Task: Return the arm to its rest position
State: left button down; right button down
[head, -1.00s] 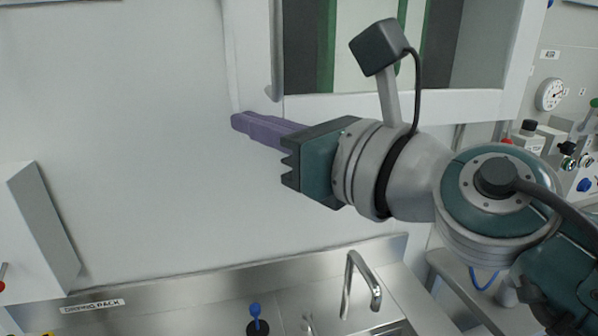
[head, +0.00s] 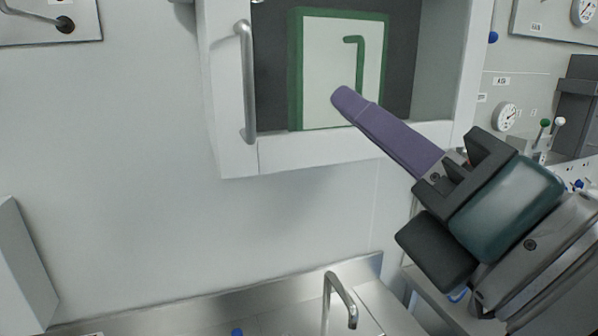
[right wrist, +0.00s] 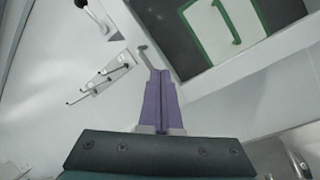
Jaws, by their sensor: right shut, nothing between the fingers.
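My right gripper (head: 343,98) comes in from the right in the head view. Its long purple fingers are shut together with nothing between them and point up and left, in front of the wall cabinet in the picture. In the right wrist view the shut purple fingers (right wrist: 160,85) point away from the camera, below and left of the cabinet opening. My left gripper is not in view.
A white wall cabinet (head: 240,158) with a grey handle (head: 247,85) holds a green-framed white panel (head: 318,70). Below are a steel counter and a faucet (head: 338,295). Gauges and valves (head: 507,117) line the right wall. The wall at left centre is bare.

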jog(key=s+d+f+m+g+h+p, duration=0.15)
jog(key=d+f+m+h, duration=0.25)
jog(key=d+m+h, duration=0.6)
jog(key=s+d+f+m+g+h+p, duration=0.1)
jog(key=d+f+m+g+h, duration=0.25)
jog(key=d+m, duration=0.65)
jog(key=s+a+f+m+g+y, duration=0.1)
jog(key=s+a+f+m+g, duration=0.1)
jog(key=s+f+m+g, duration=0.3)
jog(key=s+a+f+m+g+y+p, duration=0.1)
jog(key=s+f+m+g, duration=0.4)
jog(key=s, duration=0.7)
jog(key=a+f+m+y, duration=0.1)
jog(key=a, duration=0.1)
jog(key=shift+s+a+f+m, duration=0.15)
jog(key=shift+s+a+m, duration=0.15)
jog(key=shift+a, duration=0.05)
